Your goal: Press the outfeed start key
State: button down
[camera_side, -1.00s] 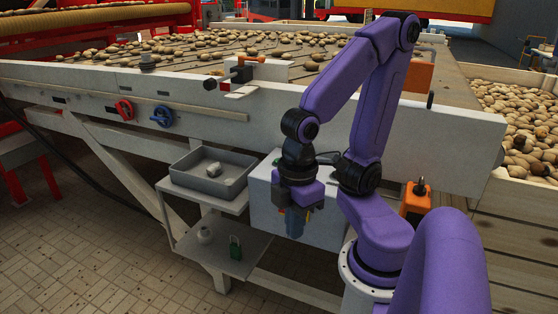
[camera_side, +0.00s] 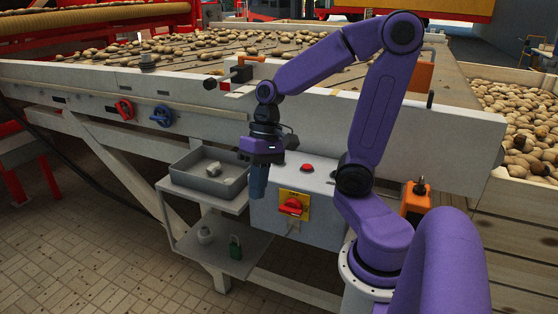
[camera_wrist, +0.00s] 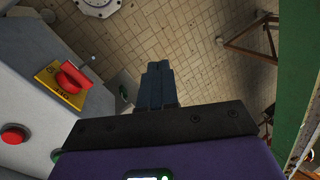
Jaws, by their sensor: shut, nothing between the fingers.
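A grey control box (camera_side: 325,205) hangs on the machine's side. Its top has a red button (camera_side: 307,168), also in the wrist view (camera_wrist: 13,135). A small green round button (camera_wrist: 57,156) shows partly at the lower left of the wrist view, near my wrist; I cannot make it out in the side view. A red rotary switch (camera_side: 290,206) on a yellow plate is on the box's front; the wrist view shows it too (camera_wrist: 70,80). My gripper (camera_side: 258,192) is shut and empty, pointing down beside the box's left end; its fingers (camera_wrist: 158,70) also show in the wrist view.
A grey tray (camera_side: 205,183) with a pale lump in it stands on a shelf left of the gripper. A green padlock (camera_side: 235,248) and a small pale jar (camera_side: 205,235) are on the shelf below. The conveyor's side panel (camera_side: 350,120) rises behind the box.

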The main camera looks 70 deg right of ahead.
jog(key=w+d+r+m+t, duration=0.1)
jog(key=d+r+m+t, duration=0.1)
jog(key=d+m, duration=0.5)
jog(key=w+d+r+m+t+h, duration=0.1)
jog(key=w+d+m+t, duration=0.1)
jog(key=d+m+t, duration=0.2)
jog(key=w+d+r+m+t+h, duration=0.1)
jog(key=w+d+r+m+t, duration=0.1)
jog(key=d+m, duration=0.8)
jog(key=d+t, duration=0.1)
jog(key=d, duration=0.2)
jog(key=shift+d+r, duration=0.35)
jog(key=shift+d, duration=0.05)
jog(key=shift+f, duration=0.15)
jog(key=shift+f, duration=4.25)
jog(key=shift+f, duration=0.1)
jog(key=shift+f, duration=0.35)
